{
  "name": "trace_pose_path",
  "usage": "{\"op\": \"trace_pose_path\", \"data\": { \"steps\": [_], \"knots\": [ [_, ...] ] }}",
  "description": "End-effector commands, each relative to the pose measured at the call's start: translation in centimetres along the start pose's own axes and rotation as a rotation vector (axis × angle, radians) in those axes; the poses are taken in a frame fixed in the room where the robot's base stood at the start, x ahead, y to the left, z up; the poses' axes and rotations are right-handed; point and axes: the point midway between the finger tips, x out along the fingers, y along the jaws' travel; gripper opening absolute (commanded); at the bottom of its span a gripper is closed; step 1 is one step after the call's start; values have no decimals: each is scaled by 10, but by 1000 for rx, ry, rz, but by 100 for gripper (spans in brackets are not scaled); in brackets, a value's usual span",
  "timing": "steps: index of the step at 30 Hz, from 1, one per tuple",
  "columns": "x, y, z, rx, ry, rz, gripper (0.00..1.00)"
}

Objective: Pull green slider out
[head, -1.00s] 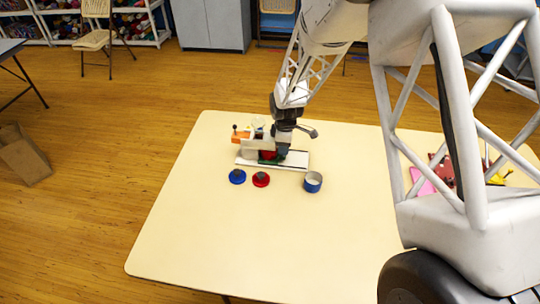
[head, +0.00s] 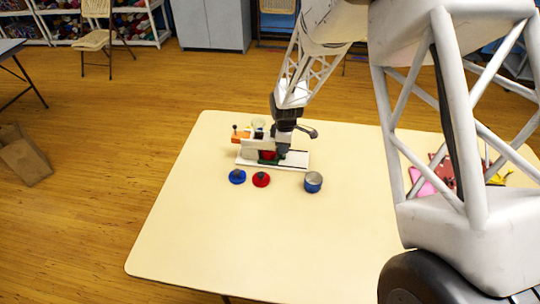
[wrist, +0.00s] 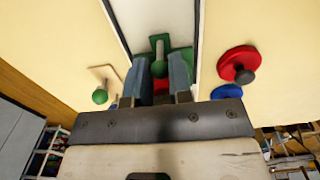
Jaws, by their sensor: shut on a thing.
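The green slider (wrist: 181,62) sits in a white track, seen in the wrist view, with an upright green-ended peg (wrist: 157,66) between my fingers. The white track base (head: 297,166) lies on the table in the head view, where only a little green shows beneath my gripper. My gripper (wrist: 160,72) is down at the slider, its two blue-grey fingers closed on it. The exact contact is partly hidden by the fingers. A red part (head: 267,155) sits beside the green in the head view, and an orange part (head: 241,136) sticks out at the left end.
A blue knobbed disc (head: 237,177), a red knobbed disc (head: 261,180) and a blue tin (head: 313,182) stand in front of the track. Pink, red and yellow craft pieces (head: 423,184) lie at the right, partly behind my arm. The front table (head: 225,245) is clear.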

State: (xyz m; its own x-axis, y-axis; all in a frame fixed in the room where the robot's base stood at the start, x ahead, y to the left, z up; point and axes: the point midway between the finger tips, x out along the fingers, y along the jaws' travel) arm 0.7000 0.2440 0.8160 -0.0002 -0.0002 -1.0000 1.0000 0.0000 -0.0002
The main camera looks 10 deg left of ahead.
Motion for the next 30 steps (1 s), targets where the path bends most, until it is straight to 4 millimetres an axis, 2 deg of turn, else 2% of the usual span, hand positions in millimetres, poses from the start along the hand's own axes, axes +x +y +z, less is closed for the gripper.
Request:
{"op": "trace_pose_path", "data": {
  "steps": [30],
  "knots": [
    [-1, 1, 46, 2, 1, 2, 1]
  ]
}}
